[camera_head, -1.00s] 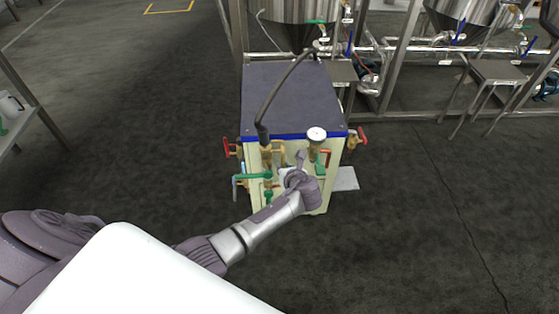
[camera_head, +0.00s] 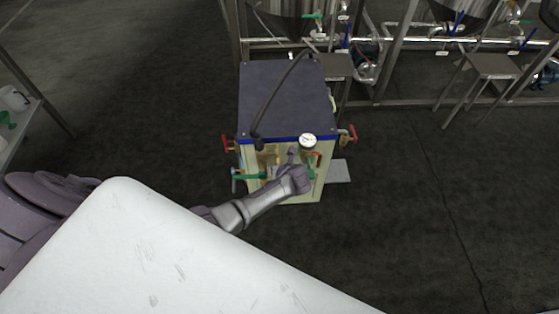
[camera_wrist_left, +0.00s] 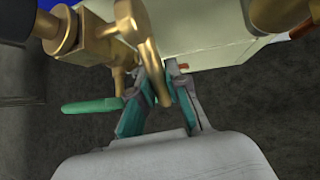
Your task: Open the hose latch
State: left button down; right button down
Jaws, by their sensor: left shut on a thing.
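The black hose (camera_head: 275,95) runs over the blue-topped cabinet and down to brass fittings on its front. In the left wrist view, a brass coupling (camera_wrist_left: 68,38) sits at upper left, with a curved brass lever (camera_wrist_left: 143,45) beside it, which I take as the hose latch. My left gripper (camera_wrist_left: 158,100) is closed around the lower end of this lever, its teal-padded fingers on either side. In the head view my left gripper (camera_head: 291,156) reaches the cabinet front from the left, and the arm hides part of the fittings. My right gripper is not in view.
The cabinet (camera_head: 285,95) also carries a round gauge (camera_head: 308,140), a red handle (camera_head: 226,144) at left, another (camera_head: 352,134) at right and a green valve handle (camera_head: 248,177). Steel tanks and pipes stand behind. The dark floor at right is clear.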

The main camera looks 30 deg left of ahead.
pick_arm(q)
notch_tip(320, 180, up, 2)
jog(key=g+h+p, duration=0.1)
jog(key=g+p, duration=0.1)
jog(key=p, duration=0.2)
jog(key=shift+s+p, duration=0.15)
jog(key=shift+p, duration=0.2)
jog(key=shift+d+r+g+h+p, duration=0.1)
jog(key=shift+g+h+p, duration=0.2)
jog(key=shift+h+p, duration=0.1)
jog(key=shift+s+d+r+m+g+h, duration=0.15)
jog(key=shift+m+g+h, duration=0.2)
jog(key=shift+g, duration=0.35)
jog(key=shift+s+r+g+h, duration=0.1)
jog(key=shift+r+g+h, duration=0.05)
jog(key=shift+g+h, duration=0.4)
jog(key=shift+s+r+g+h+b, duration=0.1)
jog(key=shift+r+g+h+b, duration=0.3)
jog(key=shift+g+b, duration=0.3)
jog(key=shift+r, duration=0.1)
jog(key=c, duration=1.4)
grip_release()
